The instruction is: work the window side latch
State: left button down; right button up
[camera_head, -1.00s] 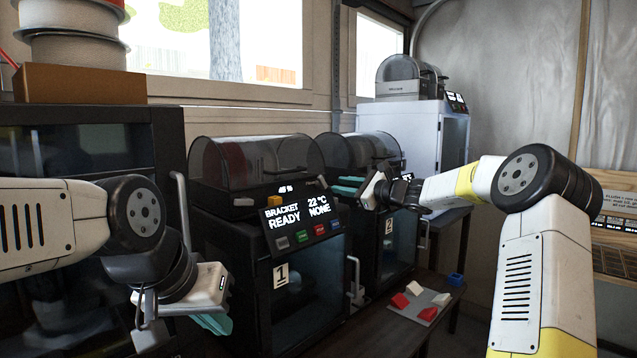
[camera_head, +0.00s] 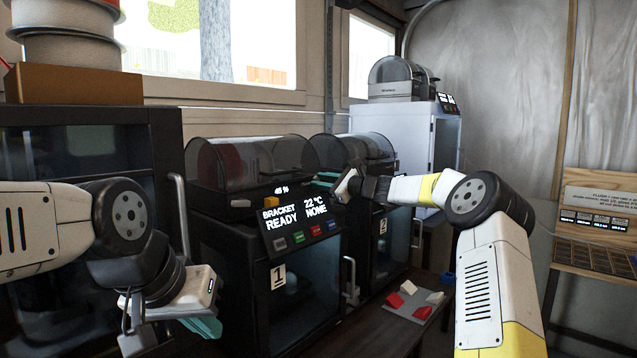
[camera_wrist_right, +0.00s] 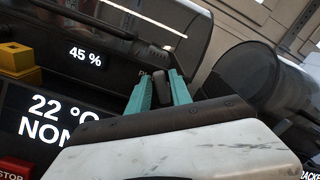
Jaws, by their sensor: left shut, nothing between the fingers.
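My left gripper (camera_head: 205,327) is shut and empty, low at the left in front of printer 1.
Printer 1's tilted display (camera_head: 300,222) and yellow block (camera_head: 267,202) are close left of my right gripper. A plate (camera_head: 420,304) with red and white pieces lies on the low bench. A white cabinet (camera_head: 400,130) stands behind. Windows (camera_head: 372,50) are at the back.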

grip_shut()
jog(key=shift+s+a+f+n, duration=0.1)
jog(key=shift+f+n, duration=0.05)
jog(key=shift+n, duration=0.55)
jog(key=shift+s+a+f+n, duration=0.1)
jog(key=shift+f+n, duration=0.05)
jog(key=shift+n, duration=0.55)
grip_release()
